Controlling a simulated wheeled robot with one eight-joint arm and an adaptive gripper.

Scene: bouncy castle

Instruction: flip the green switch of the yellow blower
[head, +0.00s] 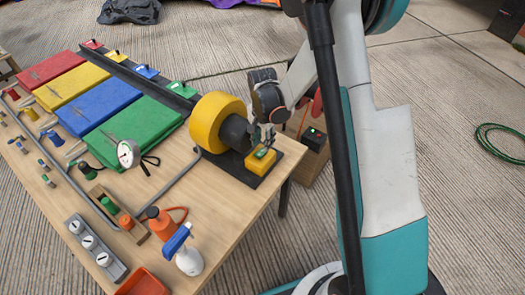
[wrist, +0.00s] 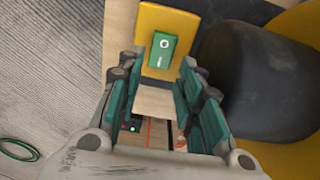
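The yellow blower (head: 213,121), a round drum with a black motor, stands at the table's right end. On its black base plate (head: 242,172) is a yellow switch box (head: 260,163) bearing the green switch (head: 263,153). In the wrist view the green switch (wrist: 160,52) is a green rocker with a white ring mark, on the yellow box (wrist: 170,25). Which side is pressed I cannot tell. My gripper (head: 264,142) is just above the switch. In the wrist view my gripper (wrist: 162,60) has its fingers apart with the switch between and beyond their tips; contact is unclear.
The black motor (wrist: 250,75) is close on the right in the wrist view. The wooden table (head: 225,225) holds a gauge (head: 128,153), a spray bottle (head: 185,250) and coloured panels (head: 130,130). A black box with lit buttons (head: 314,138) stands beyond the table. A green hose (head: 495,145) lies on the floor.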

